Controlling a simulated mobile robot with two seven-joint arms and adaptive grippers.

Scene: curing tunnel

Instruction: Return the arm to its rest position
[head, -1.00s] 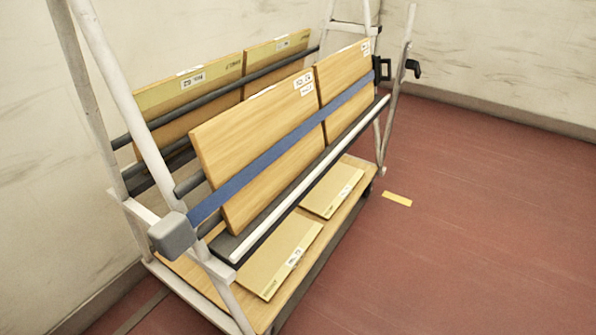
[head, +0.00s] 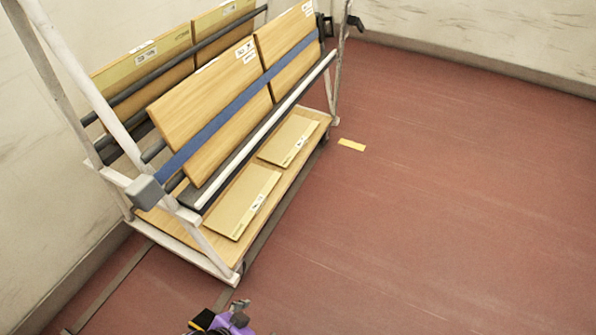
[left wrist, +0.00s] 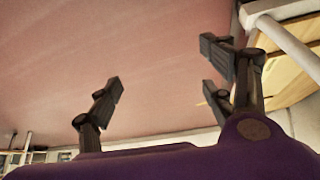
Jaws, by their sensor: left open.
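My left gripper (head: 236,312) shows at the bottom edge of the head view, over the red floor in front of the cart's near corner. In the left wrist view its dark fingers (left wrist: 165,88) are spread wide with nothing between them, and its purple body fills the bottom. The gripper is apart from the cart. My right gripper is in neither view.
A white-framed cart (head: 210,262) stands left of centre by the wall. It holds wooden panels (head: 205,100) behind a blue strap (head: 225,118). Flat cardboard packages (head: 245,200) lie on its lower deck. The red floor (head: 450,210) on the right is clear, apart from a yellow marking (head: 351,145).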

